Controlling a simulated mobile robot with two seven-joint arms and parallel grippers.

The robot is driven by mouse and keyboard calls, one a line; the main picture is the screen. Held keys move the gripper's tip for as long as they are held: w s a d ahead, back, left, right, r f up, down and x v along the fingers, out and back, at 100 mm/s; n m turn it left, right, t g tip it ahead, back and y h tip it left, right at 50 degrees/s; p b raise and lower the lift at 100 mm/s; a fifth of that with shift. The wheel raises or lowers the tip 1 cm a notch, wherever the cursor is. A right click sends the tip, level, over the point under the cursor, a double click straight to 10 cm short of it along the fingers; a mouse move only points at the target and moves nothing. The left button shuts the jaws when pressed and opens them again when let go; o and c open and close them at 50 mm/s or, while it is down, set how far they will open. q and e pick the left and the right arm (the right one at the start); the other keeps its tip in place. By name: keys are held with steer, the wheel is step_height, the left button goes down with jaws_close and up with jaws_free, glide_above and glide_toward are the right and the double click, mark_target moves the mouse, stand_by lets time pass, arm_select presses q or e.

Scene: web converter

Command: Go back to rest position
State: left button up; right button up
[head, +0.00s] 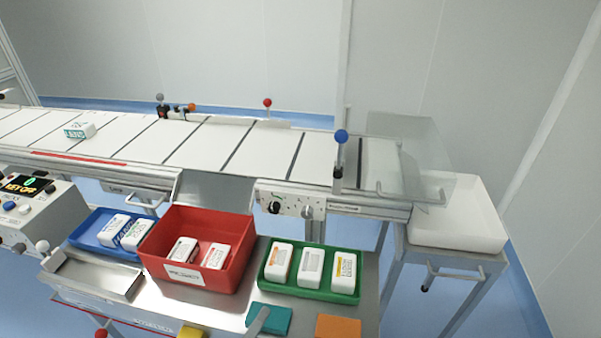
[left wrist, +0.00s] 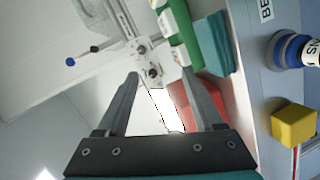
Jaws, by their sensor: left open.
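My left gripper (left wrist: 160,74) is open in the left wrist view, its two dark fingers apart with nothing held between them. Beyond the fingers show the red bin (left wrist: 178,96) and a pale panel. In the head view, only a small grey tip, likely of this gripper (head: 258,320), shows at the bottom edge, in front of the teal block (head: 275,318). My right gripper is not in view.
A conveyor (head: 215,143) runs across the back with a white pack (head: 79,131) on it. A blue tray (head: 85,238), the red bin (head: 165,225) and a green tray (head: 315,294) hold white packs. A yellow block (left wrist: 293,125) and an orange block (head: 338,326) lie nearer.

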arm_select(q)
steer(key=s+a+r+m+g+y, duration=0.2)
steer(key=s+a+m+g+y, duration=0.5)
steer(key=s+m+g, duration=0.45)
step_height(320, 180, down, 23)
steer(key=s+h, duration=0.1)
steer(key=s, duration=0.2)
steer(key=s+a+f+m+g, duration=0.1)
steer(key=s+a+f, duration=0.2)
steer(key=s+f, duration=1)
steer(key=shift+s+a+g, duration=0.15)
steer(key=shift+s+g, duration=0.2)
steer(key=shift+s, duration=0.75)
steer(key=shift+c, duration=1.2)
steer(key=shift+s, duration=0.15)
steer(key=shift+c, duration=0.3)
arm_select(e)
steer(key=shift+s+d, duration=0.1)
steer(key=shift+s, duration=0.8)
